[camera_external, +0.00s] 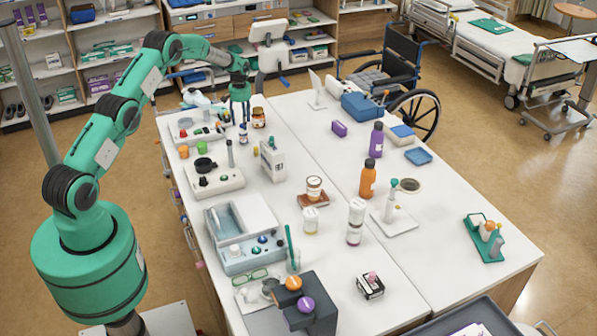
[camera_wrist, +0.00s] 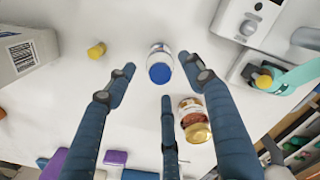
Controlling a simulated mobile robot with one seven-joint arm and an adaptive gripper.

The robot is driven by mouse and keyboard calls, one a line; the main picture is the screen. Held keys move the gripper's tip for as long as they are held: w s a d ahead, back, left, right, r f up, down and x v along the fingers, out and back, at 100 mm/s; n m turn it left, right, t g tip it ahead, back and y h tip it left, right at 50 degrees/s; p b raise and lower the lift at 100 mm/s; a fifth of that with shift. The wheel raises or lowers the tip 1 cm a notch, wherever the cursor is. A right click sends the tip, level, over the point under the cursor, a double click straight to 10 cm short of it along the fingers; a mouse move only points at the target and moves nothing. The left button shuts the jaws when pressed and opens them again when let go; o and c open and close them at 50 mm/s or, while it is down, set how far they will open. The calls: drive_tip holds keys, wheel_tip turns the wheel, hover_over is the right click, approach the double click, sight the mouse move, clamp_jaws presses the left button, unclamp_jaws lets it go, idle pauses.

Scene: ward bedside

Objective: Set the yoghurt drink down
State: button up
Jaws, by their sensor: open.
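A small white bottle with a blue cap, which looks like the yoghurt drink (camera_external: 243,135), stands upright at the far left of the white table (camera_external: 285,245). In the wrist view the bottle (camera_wrist: 160,66) is seen from above, blue cap toward me. My gripper (camera_external: 240,112) is above and close to it, fingers pointing down. In the wrist view the spread fingers of my gripper (camera_wrist: 158,75) lie either side of the bottle, with visible gaps and no clear contact. The gripper is open and empty.
A brown jar with a gold lid (camera_wrist: 194,120) is close beside my fingers; the jar (camera_external: 259,118) stands right of the bottle. Bare tabletop lies to the right.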

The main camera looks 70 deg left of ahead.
wheel_tip(320, 180, up, 9)
idle(0.4)
drive_tip(key=shift+f, duration=0.1)
idle(0.4)
idle(0.4)
